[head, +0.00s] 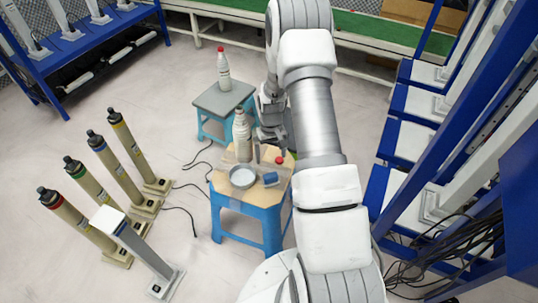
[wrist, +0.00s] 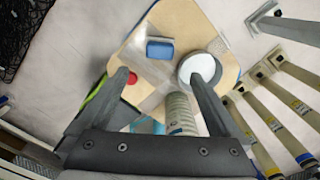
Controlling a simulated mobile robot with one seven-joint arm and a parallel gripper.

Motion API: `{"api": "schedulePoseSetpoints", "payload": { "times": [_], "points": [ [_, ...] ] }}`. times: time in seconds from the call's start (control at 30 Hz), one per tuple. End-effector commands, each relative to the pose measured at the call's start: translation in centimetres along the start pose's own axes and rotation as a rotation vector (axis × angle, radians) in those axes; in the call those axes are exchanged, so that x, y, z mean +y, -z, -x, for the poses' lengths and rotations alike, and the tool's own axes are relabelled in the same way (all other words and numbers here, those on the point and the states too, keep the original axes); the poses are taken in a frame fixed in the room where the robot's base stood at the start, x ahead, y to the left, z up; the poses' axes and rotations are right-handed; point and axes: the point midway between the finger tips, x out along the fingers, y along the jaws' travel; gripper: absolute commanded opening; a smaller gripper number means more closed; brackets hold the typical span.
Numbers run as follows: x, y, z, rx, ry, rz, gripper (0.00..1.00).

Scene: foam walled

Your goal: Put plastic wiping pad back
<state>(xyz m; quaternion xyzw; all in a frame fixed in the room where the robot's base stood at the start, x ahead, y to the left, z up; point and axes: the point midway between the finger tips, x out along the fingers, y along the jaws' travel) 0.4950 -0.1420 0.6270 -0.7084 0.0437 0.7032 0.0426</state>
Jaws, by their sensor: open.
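A small blue block, likely the plastic wiping pad (head: 270,179), lies on the wooden top of a blue-legged stool (head: 232,202). In the wrist view the pad (wrist: 160,49) lies on the same stool top (wrist: 182,20), beyond my fingertips. My gripper (head: 270,150) is above the far side of this stool. In the wrist view my gripper (wrist: 158,76) has its fingers wide apart, with nothing held between them. The pad is apart from both fingers.
A round white-topped bowl (head: 242,178) sits left of the pad. A ribbed pale bottle (head: 242,137) stands behind it, close to my gripper. A red round thing (head: 279,160) is near the stool's right edge. A grey stool (head: 222,100) holds a red-capped bottle (head: 223,70).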

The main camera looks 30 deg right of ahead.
Motion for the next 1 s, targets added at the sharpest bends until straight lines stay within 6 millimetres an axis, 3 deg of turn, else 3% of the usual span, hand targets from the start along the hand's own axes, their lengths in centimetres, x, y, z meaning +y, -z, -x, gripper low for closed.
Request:
{"api": "schedulePoseSetpoints", "payload": {
  "times": [0.17,0.47,0.7,1.0],
  "points": [
    [-1.0,0.5,5.1,0.039,-0.010,0.013,0.99],
    [-3.8,-1.2,17.4,0.133,-0.027,0.037,0.99],
    [-6.1,-4.9,25.7,0.211,-0.031,0.056,0.99],
    [-8.6,-11.6,33.4,0.307,-0.023,0.077,0.99]
  ]
}}
